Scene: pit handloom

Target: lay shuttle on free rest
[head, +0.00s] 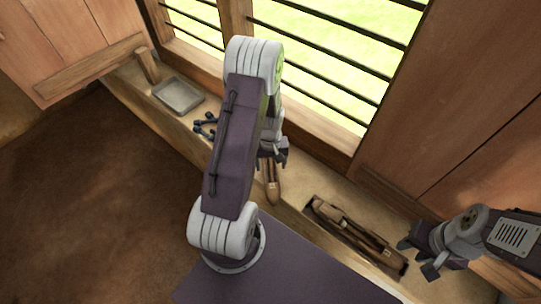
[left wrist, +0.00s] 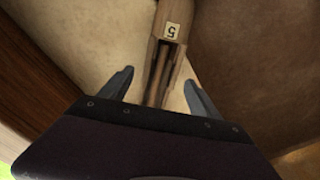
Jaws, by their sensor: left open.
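A long wooden shuttle (head: 272,188) lies on the window ledge in the middle of the head view, its near end pointing towards me. In the left wrist view the shuttle (left wrist: 172,52) carries a pale tag with the figure 5, which looks upside down. My left gripper (head: 272,154) is over the shuttle's far part; in the left wrist view its fingers (left wrist: 160,92) are apart, one on each side of it. I cannot tell whether they touch it. My right gripper (head: 418,258) is empty at the right, its fingers apart. I cannot make out a free rest.
A dark wooden holder (head: 316,203) with long wooden pieces in it stands on the ledge to the right. A grey metal tray (head: 178,96) and small dark blue pieces (head: 205,127) lie to the left. A barred window (head: 330,50) stands behind the ledge.

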